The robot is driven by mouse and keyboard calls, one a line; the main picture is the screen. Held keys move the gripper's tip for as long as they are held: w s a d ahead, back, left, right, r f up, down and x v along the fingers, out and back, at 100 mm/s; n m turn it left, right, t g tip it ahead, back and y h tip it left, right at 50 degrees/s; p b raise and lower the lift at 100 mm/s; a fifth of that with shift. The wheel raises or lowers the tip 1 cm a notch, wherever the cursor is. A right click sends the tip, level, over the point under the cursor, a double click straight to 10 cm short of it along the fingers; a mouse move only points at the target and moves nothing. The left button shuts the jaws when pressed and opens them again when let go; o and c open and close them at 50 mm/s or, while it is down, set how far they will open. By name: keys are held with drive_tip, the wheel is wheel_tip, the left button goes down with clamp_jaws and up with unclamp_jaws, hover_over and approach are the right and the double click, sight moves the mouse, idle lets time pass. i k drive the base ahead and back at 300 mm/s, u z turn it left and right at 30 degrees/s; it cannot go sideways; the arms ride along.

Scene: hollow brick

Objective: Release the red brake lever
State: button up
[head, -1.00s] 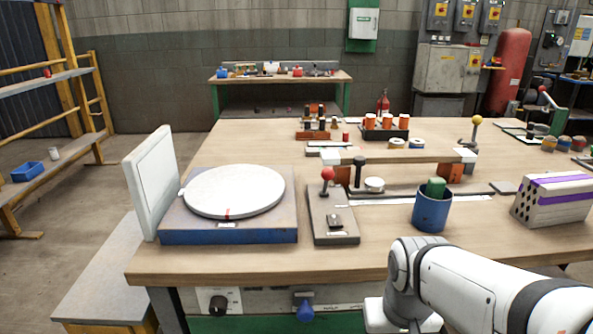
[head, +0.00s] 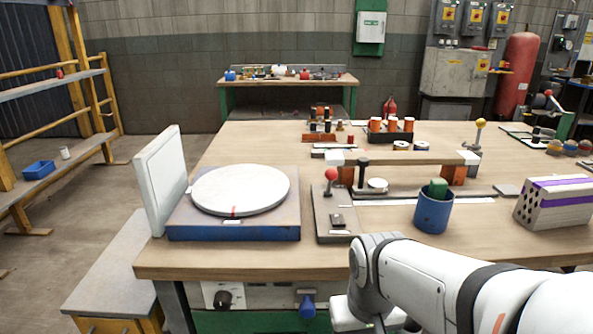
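The red-knobbed brake lever (head: 331,175) stands on a grey base plate (head: 336,222) near the front edge of the workbench, just right of the turntable. Its red ball sits on a short upright stem. The round white turntable disc (head: 240,188) rests on a blue-sided base (head: 234,231) and has a small red mark at its front rim. My arm reaches in from the lower right, its visible links below and right of the lever. My gripper is outside the picture.
A blue cup (head: 434,212) with a green item stands right of the lever. A hollow brick with purple stripes (head: 556,202) lies farther right. A white upright panel (head: 163,181) stands left of the turntable. A yellow-knobbed lever (head: 480,124) stands farther back. Bare bench top lies before the cup.

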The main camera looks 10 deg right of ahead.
sight(331, 173)
drive_tip(key=z, duration=1.9)
drive_tip(key=k, duration=1.4)
drive_tip(key=u, duration=1.05)
drive_tip(key=i, duration=1)
drive_tip(key=u, duration=0.05)
